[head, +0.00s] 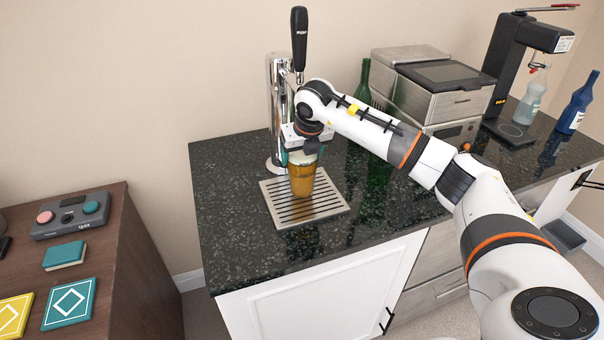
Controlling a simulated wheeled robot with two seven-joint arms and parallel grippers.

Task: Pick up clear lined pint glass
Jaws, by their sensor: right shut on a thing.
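A pint glass (302,182) with amber liquid stands upright at the drip tray (329,203) below the beer tap (299,40). My right gripper (302,157) comes down from above and is shut on the glass near its rim. The wrist hides part of the rim, and any lines on the glass are too small to make out. I cannot tell whether the glass base touches the tray. My left gripper is not in view.
A grey appliance (440,85), a green bottle (364,82), a black stand machine (507,85), a clear bottle (531,96) and a blue bottle (577,104) stand on the dark counter (235,235). A brown cabinet (115,235) with small boxes is at left. The counter's front left is clear.

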